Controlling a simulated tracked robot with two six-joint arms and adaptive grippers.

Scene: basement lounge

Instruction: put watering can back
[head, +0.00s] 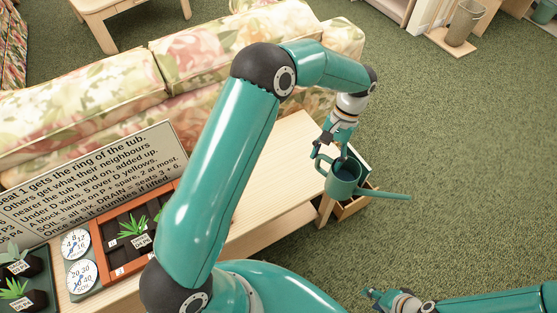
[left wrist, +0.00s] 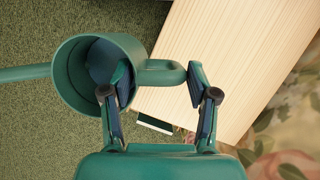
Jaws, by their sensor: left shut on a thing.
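The green watering can (head: 345,180) hangs from my left gripper (head: 338,142) past the right end of the wooden table, its spout pointing right. In the left wrist view, the can (left wrist: 72,88) shows its open top, with the spout to the left. My left gripper (left wrist: 160,85) is shut on the can, one finger at its open mouth and the other at the outer end of its handle (left wrist: 160,73). My right gripper (head: 385,298) is low in the head view, away from the can; its finger opening is too small to tell.
A small wooden box (head: 351,209) is partly hidden below the can. The long table (head: 262,185) carries a text sign (head: 100,185), dials (head: 75,243) and small plants in trays at the left. A floral sofa (head: 120,95) stands behind it. Green carpet lies open at the right.

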